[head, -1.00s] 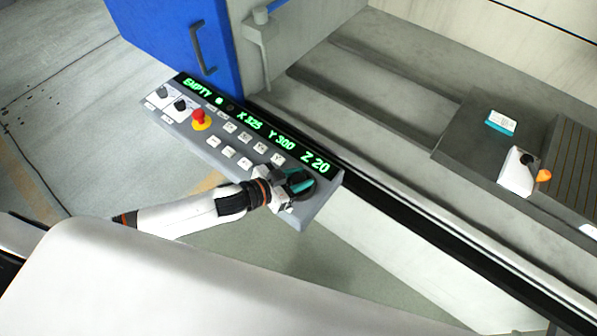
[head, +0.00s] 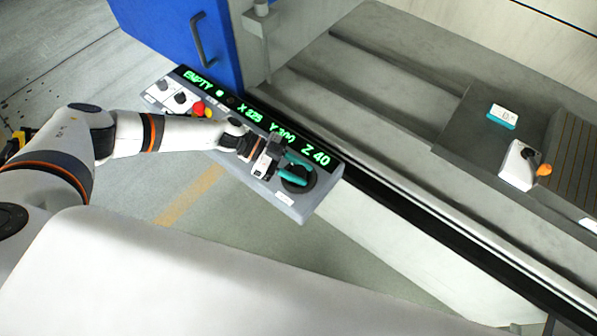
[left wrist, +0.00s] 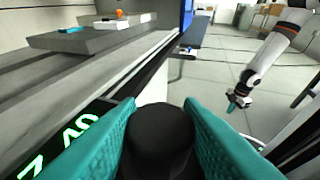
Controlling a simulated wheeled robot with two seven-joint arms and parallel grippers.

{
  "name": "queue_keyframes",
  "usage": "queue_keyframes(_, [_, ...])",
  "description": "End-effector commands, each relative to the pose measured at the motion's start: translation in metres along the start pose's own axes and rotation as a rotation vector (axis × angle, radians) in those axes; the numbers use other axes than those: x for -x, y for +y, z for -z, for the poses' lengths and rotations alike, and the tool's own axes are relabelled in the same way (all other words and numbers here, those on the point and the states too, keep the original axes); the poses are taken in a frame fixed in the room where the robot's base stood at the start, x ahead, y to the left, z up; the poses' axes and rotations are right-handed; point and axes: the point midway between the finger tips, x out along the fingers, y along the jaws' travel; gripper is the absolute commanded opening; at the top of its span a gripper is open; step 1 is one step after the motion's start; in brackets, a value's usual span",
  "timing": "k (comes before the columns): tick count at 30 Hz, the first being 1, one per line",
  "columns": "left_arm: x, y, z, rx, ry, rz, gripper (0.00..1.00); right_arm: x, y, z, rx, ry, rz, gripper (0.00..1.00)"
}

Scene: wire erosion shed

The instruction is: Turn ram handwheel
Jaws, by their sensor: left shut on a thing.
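The ram handwheel (head: 306,186) is a black round wheel at the right end of the grey control panel (head: 258,186). My left gripper (head: 297,170) reaches over the panel from the left, its teal fingers at the wheel. In the left wrist view, the fingers stand on both sides of a black knob (left wrist: 160,130) and are shut on it. The fingers and hand hide part of the wheel. The green display (head: 265,120) reads EMPTY, X 325, Y 300, Z 40. My right gripper (left wrist: 238,102) hangs clear of the panel in the left wrist view, its finger gap too small to judge.
A red emergency button (head: 198,109) and dark knobs sit at the panel's left end. My left forearm covers the panel's middle buttons. A blue door (head: 180,40) stands behind the panel. A white block with an orange knob (head: 520,165) lies on the machine bed.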

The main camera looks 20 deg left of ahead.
Motion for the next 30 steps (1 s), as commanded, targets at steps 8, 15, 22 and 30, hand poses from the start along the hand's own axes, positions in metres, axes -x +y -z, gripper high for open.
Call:
queue_keyframes(8, [-0.003,0.002,0.006,-0.102,0.002,0.232,0.10,-0.036,0.001,0.003,0.000,0.000,0.000,0.00])
queue_keyframes(15, [-0.003,0.001,0.005,-0.168,0.001,0.396,0.10,-0.060,0.001,0.005,0.000,0.000,0.000,0.00])
queue_keyframes(22, [-0.003,0.000,0.003,-0.207,-0.001,0.495,0.10,-0.074,0.002,0.007,0.000,0.000,0.000,0.00])
queue_keyframes(30, [-0.002,-0.001,0.001,-0.225,-0.001,0.541,0.10,-0.079,0.002,0.007,0.000,0.000,0.000,0.00])
